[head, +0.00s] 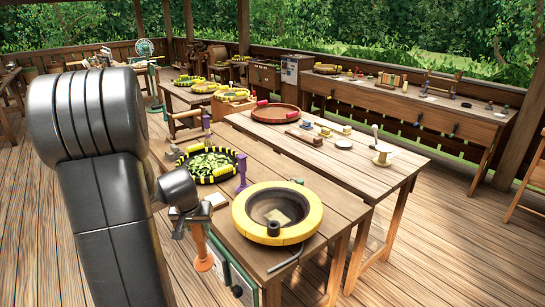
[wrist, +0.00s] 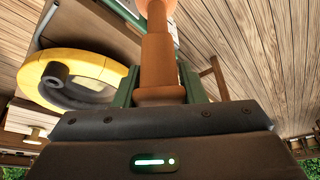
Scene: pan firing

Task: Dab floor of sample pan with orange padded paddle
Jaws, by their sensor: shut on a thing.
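The pan with a thick yellow padded ring (head: 249,232) stands on the near table. Its dark bowl shows a pale patch on the floor, and a dark tube-like piece stands at its near side. The pan also shows at the left of the wrist view (wrist: 93,58). My gripper (wrist: 158,78) is shut on the orange paddle (wrist: 158,60), with green fingers on either side of its handle. In the head view, the paddle (head: 202,247) hangs to the left of the pan, apart from it, beside the table edge. Its far end is out of the wrist view.
A black-and-yellow ringed pan (head: 211,163) with green contents lies behind, near a purple stand (head: 241,173). A thin dark rod (head: 287,259) lies at the near table edge. A second table (head: 365,178) holds a reddish round tray (head: 275,114) and small items.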

